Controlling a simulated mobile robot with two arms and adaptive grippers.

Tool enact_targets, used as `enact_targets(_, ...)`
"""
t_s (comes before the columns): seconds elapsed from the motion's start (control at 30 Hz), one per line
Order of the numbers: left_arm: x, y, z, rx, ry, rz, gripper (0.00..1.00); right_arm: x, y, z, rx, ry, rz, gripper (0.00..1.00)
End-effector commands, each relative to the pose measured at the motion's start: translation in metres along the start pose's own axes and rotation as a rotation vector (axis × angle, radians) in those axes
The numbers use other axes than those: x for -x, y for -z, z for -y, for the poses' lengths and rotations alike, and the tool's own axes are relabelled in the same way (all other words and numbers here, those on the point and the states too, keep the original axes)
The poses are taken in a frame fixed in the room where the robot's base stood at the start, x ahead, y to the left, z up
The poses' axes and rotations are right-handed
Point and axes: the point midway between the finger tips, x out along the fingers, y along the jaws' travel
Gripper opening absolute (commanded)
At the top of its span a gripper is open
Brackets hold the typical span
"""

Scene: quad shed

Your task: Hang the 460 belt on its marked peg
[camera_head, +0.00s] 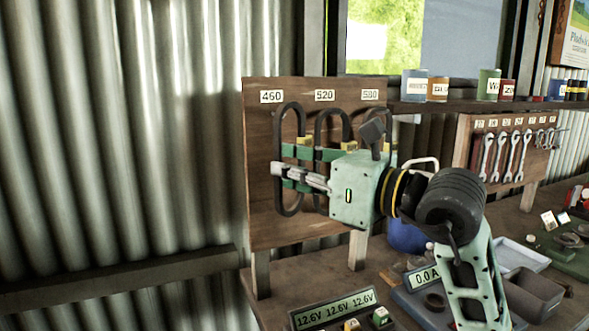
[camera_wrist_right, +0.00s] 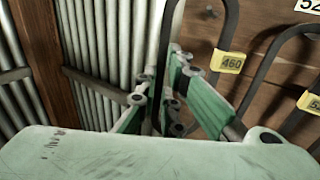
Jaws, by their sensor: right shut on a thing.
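The 460 belt (camera_head: 291,105) is a long black loop, upright in front of the wooden board below the 460 label (camera_head: 271,96). Its yellow 460 tag (camera_wrist_right: 230,62) shows on its right strand in the wrist view. My right gripper (camera_head: 279,170), with green and grey fingers, is shut on the belt's left strand; this strand (camera_wrist_right: 168,45) runs between the fingers in the wrist view. My left gripper is not in view.
Belts hang beside it under the 520 label (camera_head: 325,95) and the 580 label (camera_head: 370,94), partly behind my right gripper. Wrenches (camera_head: 513,155) hang on a rack at right. Cans (camera_head: 414,85) stand on a shelf above. The bench below holds trays (camera_head: 524,254) and a voltage display (camera_head: 333,308).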

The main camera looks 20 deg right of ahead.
Motion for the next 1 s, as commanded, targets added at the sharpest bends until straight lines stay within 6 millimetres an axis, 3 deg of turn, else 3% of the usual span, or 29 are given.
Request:
enact_targets(0.73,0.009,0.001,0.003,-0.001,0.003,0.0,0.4,-0.039,0.002,0.022,-0.001,0.0,0.001,0.0)
enact_targets(1.0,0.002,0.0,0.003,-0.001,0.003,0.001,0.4,-0.048,0.011,0.028,0.0,0.001,0.001,0.0)
